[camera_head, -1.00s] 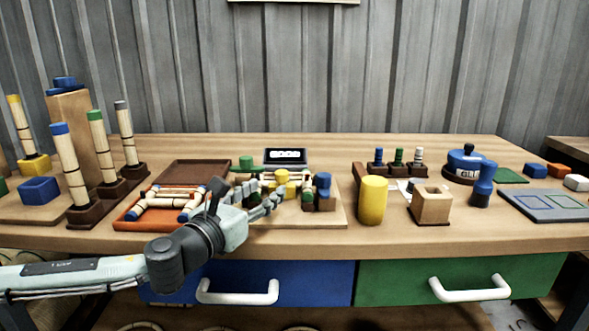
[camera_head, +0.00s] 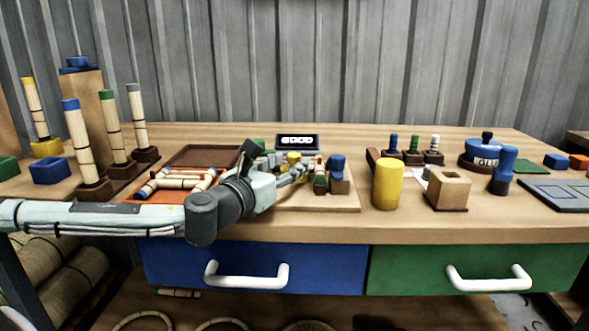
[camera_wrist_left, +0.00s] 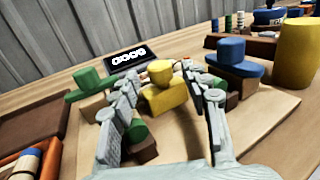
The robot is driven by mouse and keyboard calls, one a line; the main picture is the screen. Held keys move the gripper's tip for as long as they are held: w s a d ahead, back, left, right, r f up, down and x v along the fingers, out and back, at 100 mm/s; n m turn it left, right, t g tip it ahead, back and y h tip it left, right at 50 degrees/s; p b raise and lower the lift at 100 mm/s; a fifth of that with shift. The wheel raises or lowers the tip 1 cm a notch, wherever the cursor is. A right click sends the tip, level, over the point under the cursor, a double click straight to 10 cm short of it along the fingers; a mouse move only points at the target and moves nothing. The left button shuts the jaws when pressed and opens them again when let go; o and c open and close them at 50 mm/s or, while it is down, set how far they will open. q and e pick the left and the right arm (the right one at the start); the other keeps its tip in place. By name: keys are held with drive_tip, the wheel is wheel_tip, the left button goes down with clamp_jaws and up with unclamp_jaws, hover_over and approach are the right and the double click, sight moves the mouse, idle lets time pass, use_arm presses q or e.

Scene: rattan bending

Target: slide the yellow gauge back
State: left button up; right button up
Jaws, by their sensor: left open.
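The yellow gauge (camera_wrist_left: 163,93) is a yellow block with a round knob on top, on a light wooden board (camera_wrist_left: 262,118). In the head view the gauge (camera_head: 293,159) is partly hidden behind my gripper. My left gripper (camera_wrist_left: 162,100) is open, with one finger on each side of the gauge in the wrist view. Whether the fingers touch it I cannot tell. The left gripper also shows in the head view (camera_head: 290,172), reaching over the board from the left. My right gripper is not in view.
A green-topped piece (camera_wrist_left: 88,83) stands left of the gauge and a blue-topped piece (camera_wrist_left: 233,58) right of it. A small display (camera_head: 297,142) stands behind. A tray of rattan pieces (camera_head: 160,197) lies left, and a yellow cylinder (camera_head: 387,184) stands right.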

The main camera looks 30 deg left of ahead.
use_arm(q)
drive_tip(key=shift+w+r, duration=0.1)
drive_tip(key=shift+w, duration=0.15)
drive_tip(key=shift+w+a+r, duration=0.1)
drive_tip(key=shift+w+a, duration=0.15)
drive_tip(key=shift+w, duration=0.25)
drive_tip(key=shift+w+d, duration=0.2)
drive_tip(key=shift+w, duration=0.5)
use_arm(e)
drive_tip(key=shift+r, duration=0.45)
use_arm(q)
drive_tip(key=shift+c, duration=0.5)
clamp_jaws()
